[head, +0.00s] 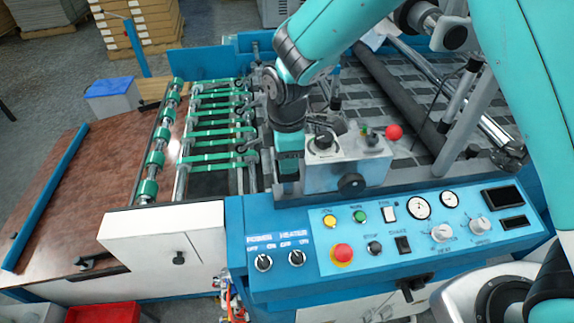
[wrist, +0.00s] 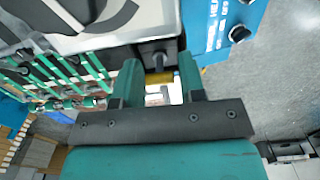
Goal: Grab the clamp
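My gripper (head: 289,178) hangs pointing down over the front edge of the laminating machine, just left of a grey metal box with a black knob (head: 351,184). In the wrist view my gripper (wrist: 160,76) has its two teal fingers apart. A dark block with a round end (wrist: 158,56) and a small brass-coloured part (wrist: 158,77) show in line with the gap between them. I cannot tell whether the fingers touch either one. No part is clearly identifiable as the clamp. A black lever-like fitting (head: 96,263) lies on the brown board at the left.
The blue control panel (head: 400,235) with switches and a red stop button (head: 342,254) is right of and below my gripper. Green belts and rollers (head: 210,142) lie to the left. The brown board (head: 75,195) is mostly clear.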

